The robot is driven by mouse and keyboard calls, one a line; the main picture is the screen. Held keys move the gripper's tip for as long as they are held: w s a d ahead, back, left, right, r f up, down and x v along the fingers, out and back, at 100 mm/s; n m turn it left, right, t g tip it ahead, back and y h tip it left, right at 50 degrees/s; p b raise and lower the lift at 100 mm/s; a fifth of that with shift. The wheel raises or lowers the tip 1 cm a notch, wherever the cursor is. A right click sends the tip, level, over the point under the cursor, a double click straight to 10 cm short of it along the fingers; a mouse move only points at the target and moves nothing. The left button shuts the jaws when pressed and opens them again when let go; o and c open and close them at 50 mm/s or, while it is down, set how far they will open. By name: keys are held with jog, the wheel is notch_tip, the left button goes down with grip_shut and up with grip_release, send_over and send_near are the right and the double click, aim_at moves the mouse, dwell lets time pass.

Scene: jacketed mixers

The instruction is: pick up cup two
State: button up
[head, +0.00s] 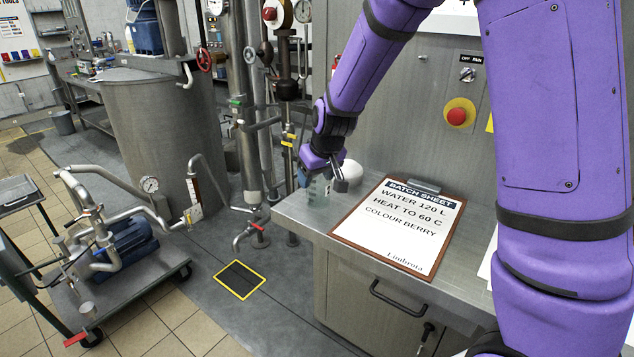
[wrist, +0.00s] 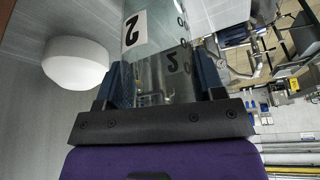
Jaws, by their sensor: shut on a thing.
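Cup two is a clear cup (head: 319,191) near the left end of the steel counter (head: 297,212). It also shows large in the wrist view (wrist: 160,55), with a white label marked 2 on its wall. My gripper (head: 325,177) is shut on the cup. In the wrist view its dark fingers (wrist: 160,85) stand on either side of the clear wall. The gripper hides part of the cup in the head view. I cannot tell whether the cup's base touches the counter.
A white rounded object (head: 350,171) stands just right of the cup; it also shows in the wrist view (wrist: 76,62). A batch sheet clipboard (head: 398,225) lies on the counter to the right. A pump cart (head: 115,265) and a steel tank (head: 170,130) stand left.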

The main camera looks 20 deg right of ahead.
jog(key=shift+r, duration=0.45)
jog(key=s+d+r, duration=0.1)
jog(key=s+r, duration=0.3)
jog(key=s, duration=1.2)
jog(key=shift+d, duration=0.15)
